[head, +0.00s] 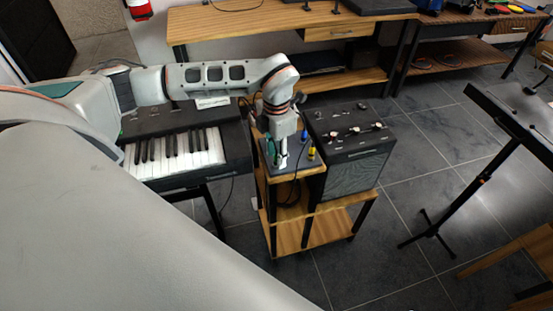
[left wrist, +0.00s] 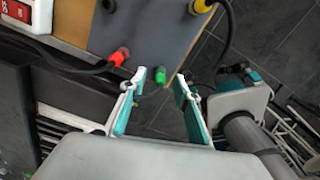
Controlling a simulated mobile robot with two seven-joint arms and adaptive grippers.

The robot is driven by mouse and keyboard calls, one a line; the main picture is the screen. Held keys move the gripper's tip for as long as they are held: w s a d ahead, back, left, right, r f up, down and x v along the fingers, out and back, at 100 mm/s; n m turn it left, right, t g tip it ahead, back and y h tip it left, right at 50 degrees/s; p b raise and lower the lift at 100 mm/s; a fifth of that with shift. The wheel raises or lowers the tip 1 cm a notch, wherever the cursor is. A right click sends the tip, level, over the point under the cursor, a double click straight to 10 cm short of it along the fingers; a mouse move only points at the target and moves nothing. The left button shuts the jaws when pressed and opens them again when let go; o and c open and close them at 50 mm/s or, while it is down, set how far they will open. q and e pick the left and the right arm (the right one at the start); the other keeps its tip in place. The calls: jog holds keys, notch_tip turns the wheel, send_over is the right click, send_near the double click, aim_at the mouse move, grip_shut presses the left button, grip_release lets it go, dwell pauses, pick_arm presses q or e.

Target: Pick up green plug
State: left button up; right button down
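In the left wrist view the green plug (left wrist: 160,76) stands at the edge of a dark panel (left wrist: 155,35). My left gripper (left wrist: 161,80) is open, with one fingertip on each side of the green plug. I cannot tell whether the fingers touch it. In the head view my left gripper (head: 281,158) points down over the small wooden stand (head: 287,178), and it hides the green plug there.
A red plug (left wrist: 120,57) with a black cable is close left of the fingers. A yellow plug (left wrist: 203,5) sits farther right. The black amplifier (head: 350,145) stands right of the stand, and a keyboard (head: 175,152) is to the left.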

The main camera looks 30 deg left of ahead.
pick_arm(q)
jog(key=shift+f, duration=0.8)
grip_shut()
jog(key=shift+r, duration=0.1)
